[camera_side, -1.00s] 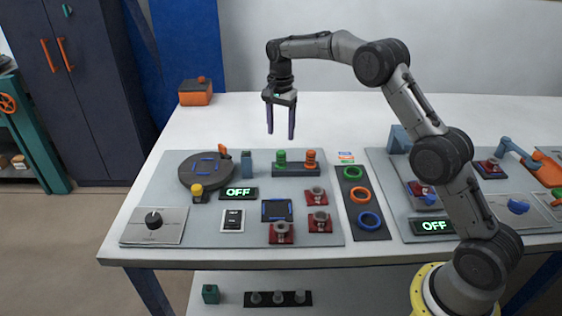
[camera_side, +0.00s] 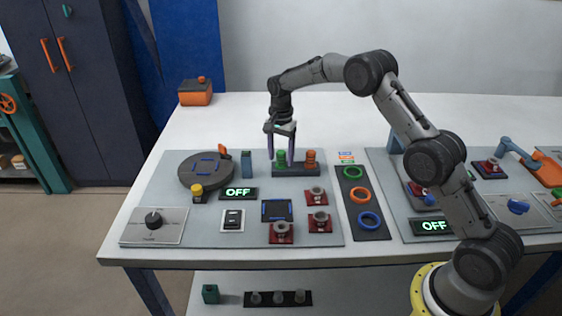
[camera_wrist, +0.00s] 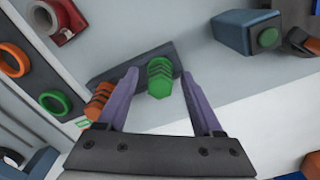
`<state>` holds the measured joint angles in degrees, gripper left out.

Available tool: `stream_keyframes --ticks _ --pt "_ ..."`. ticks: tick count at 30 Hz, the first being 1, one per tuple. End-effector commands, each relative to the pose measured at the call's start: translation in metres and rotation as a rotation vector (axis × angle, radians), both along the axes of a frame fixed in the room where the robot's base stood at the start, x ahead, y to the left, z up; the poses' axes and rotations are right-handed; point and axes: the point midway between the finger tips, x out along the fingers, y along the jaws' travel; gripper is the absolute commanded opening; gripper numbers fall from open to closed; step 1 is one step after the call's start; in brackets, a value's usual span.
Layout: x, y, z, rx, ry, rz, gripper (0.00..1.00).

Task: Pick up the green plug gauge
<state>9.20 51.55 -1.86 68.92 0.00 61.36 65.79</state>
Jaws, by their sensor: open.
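The green plug gauge (camera_side: 281,158) stands upright in the dark rack (camera_side: 297,172) beside an orange plug gauge (camera_side: 310,157). My gripper (camera_side: 282,157) points down over the rack, open, with one finger on each side of the green gauge. In the wrist view the green gauge (camera_wrist: 160,78) lies between the two finger tips (camera_wrist: 160,75), with a visible gap on each side. The orange gauge (camera_wrist: 99,100) is just outside the left finger there, close to it or touching; I cannot tell which.
A blue post (camera_side: 246,164) and a dark round turntable (camera_side: 206,170) stand left of the rack. Green, orange and blue rings lie on a dark strip (camera_side: 375,230) to the right. Several red-based fixtures sit in front.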

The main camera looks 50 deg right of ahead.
Motion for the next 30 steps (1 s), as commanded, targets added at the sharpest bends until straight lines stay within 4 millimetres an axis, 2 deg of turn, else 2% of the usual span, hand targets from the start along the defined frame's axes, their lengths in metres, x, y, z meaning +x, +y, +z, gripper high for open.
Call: stream_keyframes --ticks 2,12,13,25,30 --pt "0.0 0.0 0.0 0.0 0.0 0.0 0.64" --pt "0.0 0.0 0.0 0.0 0.0 0.0 0.03" --pt "0.0 0.0 0.0 0.0 0.0 0.0 0.0" --pt "0.0 0.0 0.002 -0.001 -0.001 0.0 0.0" --pt "0.001 0.0 0.012 0.0 -0.003 0.0 0.0"
